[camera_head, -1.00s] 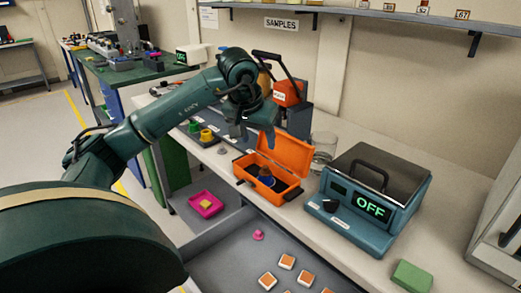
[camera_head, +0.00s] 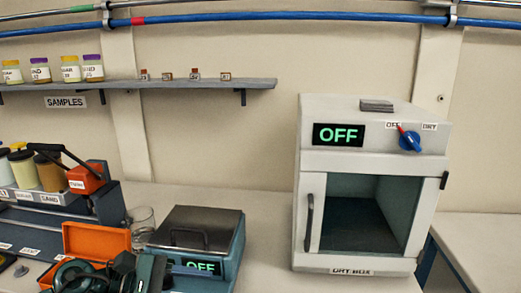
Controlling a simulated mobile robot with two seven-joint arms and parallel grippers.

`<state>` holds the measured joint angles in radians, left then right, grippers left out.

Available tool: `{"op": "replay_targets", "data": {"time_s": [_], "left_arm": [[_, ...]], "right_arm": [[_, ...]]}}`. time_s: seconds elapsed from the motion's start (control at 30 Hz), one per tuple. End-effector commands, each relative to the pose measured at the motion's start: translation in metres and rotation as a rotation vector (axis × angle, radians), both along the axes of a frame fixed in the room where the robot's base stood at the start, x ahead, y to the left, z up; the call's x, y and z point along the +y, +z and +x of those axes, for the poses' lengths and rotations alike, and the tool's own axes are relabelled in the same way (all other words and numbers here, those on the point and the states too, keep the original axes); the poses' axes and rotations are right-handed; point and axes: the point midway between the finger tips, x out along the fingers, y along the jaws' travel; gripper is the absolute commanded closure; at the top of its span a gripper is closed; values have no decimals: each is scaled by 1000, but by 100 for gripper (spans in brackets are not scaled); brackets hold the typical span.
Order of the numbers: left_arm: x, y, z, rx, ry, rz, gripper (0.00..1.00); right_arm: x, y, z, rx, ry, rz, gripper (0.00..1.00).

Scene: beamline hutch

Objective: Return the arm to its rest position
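Part of my dark green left arm (camera_head: 85,276) shows at the bottom left edge, in front of the orange case (camera_head: 92,240) and the blue heater-like unit with a dark lid (camera_head: 195,235). Its dark end, my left gripper (camera_head: 148,274), is cut off by the lower edge, so I cannot tell whether it is open or shut. It overlaps the unit's left front corner in the picture; contact cannot be told. My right gripper is not in view.
A white dry box (camera_head: 375,160) stands on the bench at right, its display reading OFF, its front compartment visible and seemingly empty. A glass beaker (camera_head: 141,222) stands behind the orange case. A shelf (camera_head: 150,92) holds jars. Bench between unit and dry box is clear.

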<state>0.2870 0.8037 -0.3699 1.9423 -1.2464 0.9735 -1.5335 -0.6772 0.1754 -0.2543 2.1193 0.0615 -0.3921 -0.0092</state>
Motion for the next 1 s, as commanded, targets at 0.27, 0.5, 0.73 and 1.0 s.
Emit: {"op": "replay_targets", "data": {"time_s": [0.27,0.5,0.73,1.0], "left_arm": [[-9,-11,1,1407,501,-1266,46],[20,-140,-59,-2038,-707,1888,46],[13,-195,-119,-1574,-561,1566,46],[11,-201,-126,-1520,-545,1530,47]], "right_arm": [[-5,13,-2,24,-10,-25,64],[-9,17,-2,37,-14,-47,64],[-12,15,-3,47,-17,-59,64],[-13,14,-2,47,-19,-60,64]]}}
